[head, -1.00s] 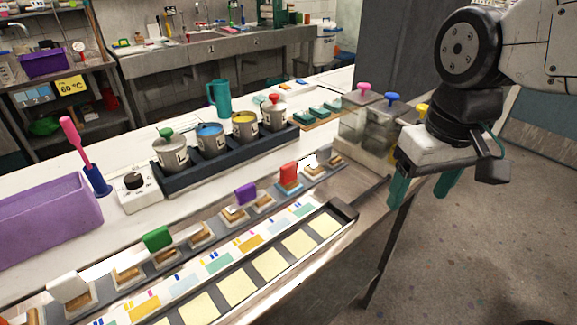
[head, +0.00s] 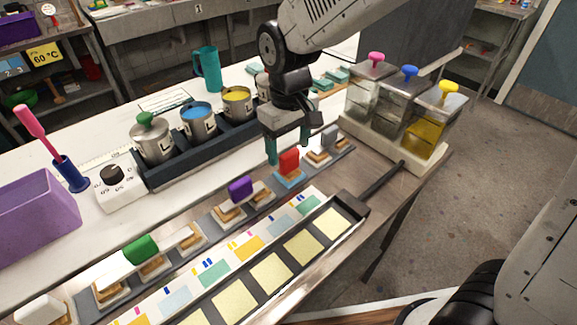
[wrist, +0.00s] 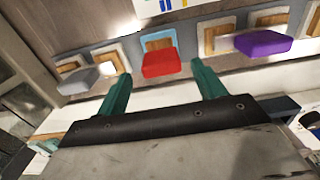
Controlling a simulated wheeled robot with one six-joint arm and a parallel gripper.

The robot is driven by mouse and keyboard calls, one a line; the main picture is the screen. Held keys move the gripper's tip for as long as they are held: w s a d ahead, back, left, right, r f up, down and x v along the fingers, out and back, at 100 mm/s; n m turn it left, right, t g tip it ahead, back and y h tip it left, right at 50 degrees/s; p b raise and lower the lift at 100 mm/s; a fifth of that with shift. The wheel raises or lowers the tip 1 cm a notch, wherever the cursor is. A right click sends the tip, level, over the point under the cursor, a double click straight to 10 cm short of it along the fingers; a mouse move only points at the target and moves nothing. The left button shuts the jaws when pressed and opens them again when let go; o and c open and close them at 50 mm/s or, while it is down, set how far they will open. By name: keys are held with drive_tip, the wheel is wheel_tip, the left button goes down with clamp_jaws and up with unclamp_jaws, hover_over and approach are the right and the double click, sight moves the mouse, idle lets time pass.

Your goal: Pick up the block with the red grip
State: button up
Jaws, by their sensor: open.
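The block with the red grip (head: 289,161) sits on a blue-edged pad in the row of blocks on the grey strip. In the wrist view the red grip (wrist: 159,62) lies between and beyond my two green fingertips. My gripper (head: 288,154) is open and empty, with its fingers pointing down just behind and above the red grip. In the wrist view my gripper's fingers (wrist: 159,72) are spread wider than the grip. I cannot tell the exact height gap.
A purple grip (head: 240,188) stands to the left in the same row and a grey grip (head: 330,137) to the right. Metal buckets in a dark rack (head: 170,177) stand behind. Clear bins (head: 403,104) with coloured knobs stand at the right. A tray of yellow squares (head: 340,212) lies in front.

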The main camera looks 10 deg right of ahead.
sight(290, 152)
drive_tip(key=f, duration=0.4)
drive_tip(key=shift+s, duration=0.3)
drive_tip(key=c, duration=1.2)
drive_tip(key=shift+r, duration=0.15)
